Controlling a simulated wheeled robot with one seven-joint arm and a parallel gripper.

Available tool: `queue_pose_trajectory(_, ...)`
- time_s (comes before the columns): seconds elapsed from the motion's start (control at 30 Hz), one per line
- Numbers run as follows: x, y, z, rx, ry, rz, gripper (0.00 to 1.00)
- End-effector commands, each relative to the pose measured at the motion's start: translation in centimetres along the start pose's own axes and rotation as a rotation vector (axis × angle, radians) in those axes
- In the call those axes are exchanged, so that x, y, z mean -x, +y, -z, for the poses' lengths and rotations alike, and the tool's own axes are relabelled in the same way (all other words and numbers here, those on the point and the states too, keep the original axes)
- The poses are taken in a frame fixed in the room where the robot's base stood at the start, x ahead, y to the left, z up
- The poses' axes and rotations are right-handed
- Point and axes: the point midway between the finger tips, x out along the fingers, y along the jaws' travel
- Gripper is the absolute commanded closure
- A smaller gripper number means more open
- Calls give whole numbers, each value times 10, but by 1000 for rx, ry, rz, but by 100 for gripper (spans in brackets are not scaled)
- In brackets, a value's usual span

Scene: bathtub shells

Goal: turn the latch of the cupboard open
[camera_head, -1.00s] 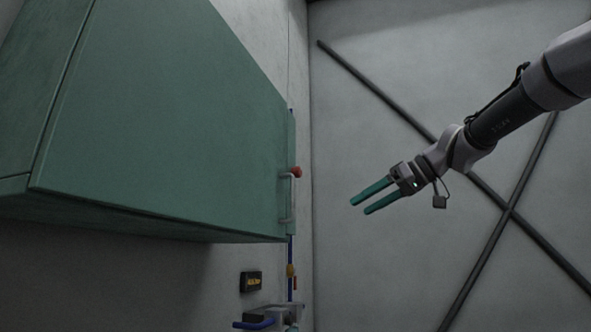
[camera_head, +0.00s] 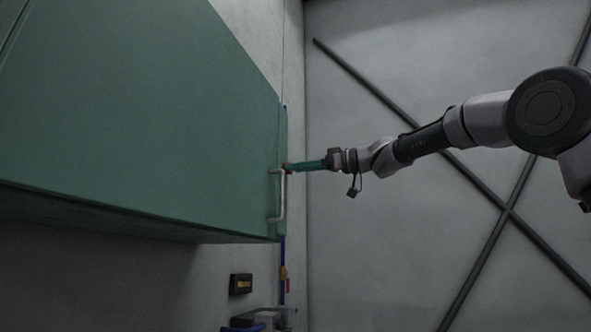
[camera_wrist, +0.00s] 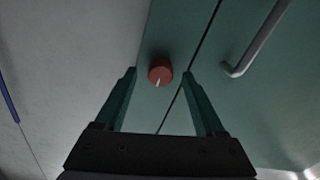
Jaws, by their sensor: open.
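The green cupboard (camera_head: 150,120) hangs on the wall at the left of the head view. Its latch is a round red knob (camera_wrist: 160,72) with a pale mark, beside the door seam in the wrist view. In the head view only a bit of the knob (camera_head: 287,168) shows at my fingertips. My gripper (camera_head: 293,167) points left at the cupboard's right end. In the wrist view my gripper (camera_wrist: 160,78) is open, with one finger on each side of the knob. I see gaps between the fingers and the knob there.
A grey bar handle (camera_head: 280,196) stands out from the door close to the knob; it also shows in the wrist view (camera_wrist: 257,40). A dark wall box (camera_head: 241,284) and a blue pipe (camera_head: 282,262) are below.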

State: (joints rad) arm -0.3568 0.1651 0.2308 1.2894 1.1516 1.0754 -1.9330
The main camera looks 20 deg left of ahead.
Motion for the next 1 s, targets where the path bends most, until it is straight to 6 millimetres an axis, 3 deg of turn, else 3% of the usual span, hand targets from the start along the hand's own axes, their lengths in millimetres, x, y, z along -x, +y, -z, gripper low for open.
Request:
queue_pose_trajectory(0.17,-14,0,0,0,0,0,29)
queue_pose_trajectory(0.43,-15,0,0,0,-1,-1,29)
queue_pose_trajectory(0.47,-15,0,0,0,-1,-1,32)
queue_pose_trajectory(0.63,-15,0,0,0,-1,-1,97)
queue_pose_trajectory(1.0,-14,0,0,-42,-1,-1,100)
